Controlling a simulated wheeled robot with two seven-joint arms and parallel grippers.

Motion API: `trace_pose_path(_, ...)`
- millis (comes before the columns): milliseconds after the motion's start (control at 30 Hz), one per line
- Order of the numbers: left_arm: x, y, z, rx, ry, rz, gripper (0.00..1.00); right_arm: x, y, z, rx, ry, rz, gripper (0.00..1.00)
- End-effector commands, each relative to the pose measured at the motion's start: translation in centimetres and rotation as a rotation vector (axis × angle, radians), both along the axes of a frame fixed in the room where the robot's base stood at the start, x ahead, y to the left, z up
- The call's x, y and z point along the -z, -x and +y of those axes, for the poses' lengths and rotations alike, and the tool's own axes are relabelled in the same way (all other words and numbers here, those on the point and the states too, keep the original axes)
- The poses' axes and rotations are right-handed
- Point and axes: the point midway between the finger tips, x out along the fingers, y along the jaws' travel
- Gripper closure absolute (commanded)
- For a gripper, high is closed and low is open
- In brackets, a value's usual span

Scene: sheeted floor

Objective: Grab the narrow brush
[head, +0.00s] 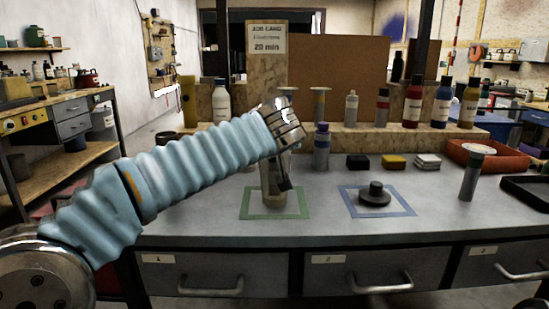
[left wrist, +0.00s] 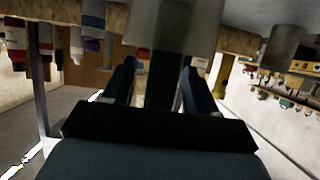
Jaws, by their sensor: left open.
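A pale, cylindrical container (head: 273,200) stands inside the green square on the bench. My left gripper (head: 283,172) reaches down in front of it and hides much of it. In the left wrist view my left gripper (left wrist: 156,85) is open, its two dark fingers apart. A dark upright shape (left wrist: 164,85) shows between or beyond the fingers, below a larger grey form (left wrist: 187,22). I cannot tell whether the fingers touch it. My right gripper is not in view.
A black knobbed disc (head: 374,195) sits in the blue square to the right. A bottle with a purple cap (head: 321,150) stands behind the gripper. Bottles line the back shelf.

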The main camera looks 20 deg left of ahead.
Motion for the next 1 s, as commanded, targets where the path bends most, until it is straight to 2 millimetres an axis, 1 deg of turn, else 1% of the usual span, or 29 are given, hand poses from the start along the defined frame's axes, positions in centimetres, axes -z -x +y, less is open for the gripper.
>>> trace_pose_path(100, 0.0, 0.0, 0.0, 0.0, 0.0, 0.0, 0.43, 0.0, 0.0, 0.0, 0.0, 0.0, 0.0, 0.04)
trace_pose_path(467, 0.0, 0.1, 0.0, 0.0, -0.001, 0.0, 0.98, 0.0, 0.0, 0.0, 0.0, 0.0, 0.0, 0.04)
trace_pose_path(500, 0.0, 0.1, 0.0, 0.0, 0.0, -0.001, 0.99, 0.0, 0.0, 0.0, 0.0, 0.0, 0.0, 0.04)
trace_pose_path(767, -0.2, 0.1, 0.0, 0.0, 0.0, -0.001, 0.99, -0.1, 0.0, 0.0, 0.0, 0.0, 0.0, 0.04)
trace_pose_path(867, -0.6, 0.1, 0.1, 0.0, 0.0, -0.001, 0.99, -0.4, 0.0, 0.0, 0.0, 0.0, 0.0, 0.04)
trace_pose_path(1000, -1.8, 0.2, 0.5, 0.001, 0.0, 0.0, 0.99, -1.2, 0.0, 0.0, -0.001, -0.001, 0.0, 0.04)
